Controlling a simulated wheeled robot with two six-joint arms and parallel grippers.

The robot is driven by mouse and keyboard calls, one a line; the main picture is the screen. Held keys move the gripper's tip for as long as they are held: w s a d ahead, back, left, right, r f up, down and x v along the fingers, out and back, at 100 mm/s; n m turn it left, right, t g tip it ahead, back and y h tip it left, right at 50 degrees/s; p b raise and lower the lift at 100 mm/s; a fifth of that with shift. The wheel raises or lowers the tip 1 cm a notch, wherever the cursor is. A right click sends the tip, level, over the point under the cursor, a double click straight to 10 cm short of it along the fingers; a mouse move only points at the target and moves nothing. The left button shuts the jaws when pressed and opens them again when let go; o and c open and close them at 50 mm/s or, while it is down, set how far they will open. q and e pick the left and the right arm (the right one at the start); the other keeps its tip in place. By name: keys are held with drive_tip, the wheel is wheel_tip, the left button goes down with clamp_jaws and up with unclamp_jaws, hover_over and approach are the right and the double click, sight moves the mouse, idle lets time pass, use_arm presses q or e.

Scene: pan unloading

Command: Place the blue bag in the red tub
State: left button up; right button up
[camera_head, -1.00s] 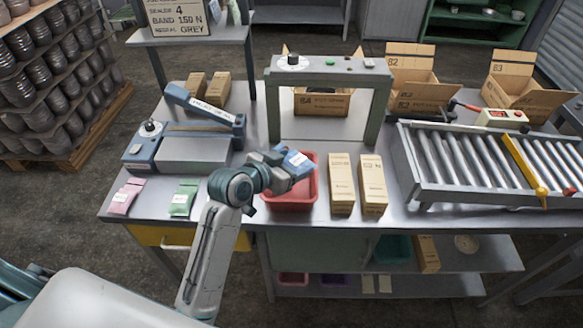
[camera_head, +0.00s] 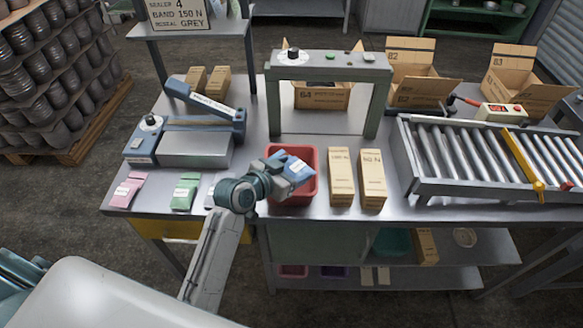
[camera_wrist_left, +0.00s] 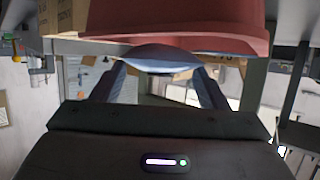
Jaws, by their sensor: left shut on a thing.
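The blue bag (camera_head: 295,167) is held by my left gripper (camera_head: 287,174) over the red tub. The red tub (camera_head: 305,196) stands on the grey bench near its front edge, and the gripper and bag cover part of its opening. In the left wrist view the bag (camera_wrist_left: 160,56) shows as a bluish shape between the two fingers (camera_wrist_left: 160,84), with the red tub (camera_wrist_left: 175,22) beyond it. I cannot tell whether the bag touches the tub. My right gripper is not in view.
A pink bag (camera_head: 126,190) and a green bag (camera_head: 185,191) lie at the bench's left front. Two tan cartons (camera_head: 341,178) stand right of the tub. A grey-green frame (camera_head: 330,62) stands behind it, a blue sealer (camera_head: 195,140) to the left, a roller conveyor (camera_head: 480,160) to the right.

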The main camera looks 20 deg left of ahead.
use_arm(q)
drive_tip(key=o, duration=1)
drive_tip(key=shift+o, duration=0.3)
drive_tip(key=shift+r, duration=0.2)
drive_tip(key=b+v, duration=0.2)
drive_tip(key=v, duration=1)
drive_tip(key=shift+r, duration=0.4)
